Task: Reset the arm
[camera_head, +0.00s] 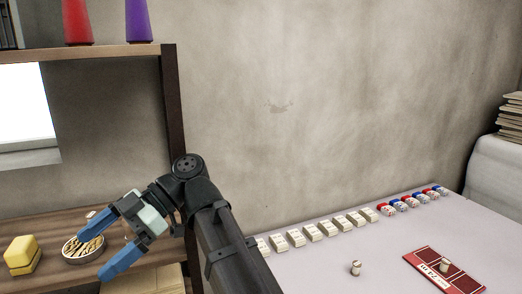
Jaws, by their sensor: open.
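My gripper (97,256) has two blue fingers spread apart with nothing between them that I can tell is held. It points to the lower left, in front of the wooden shelf unit. Its fingers overlap the edge of a round dish (84,251) with a striped filling in the picture; I cannot tell how far apart they are in depth. My dark arm runs from the bottom middle up to the wrist. No cloth shows in this view.
A yellow block (21,254) sits left of the dish. A pale table (322,269) to the right bears a row of white blocks (312,233), red and blue pieces (401,204), a small cylinder (356,268) and a red card (467,284). A wooden post (174,100) stands behind my wrist.

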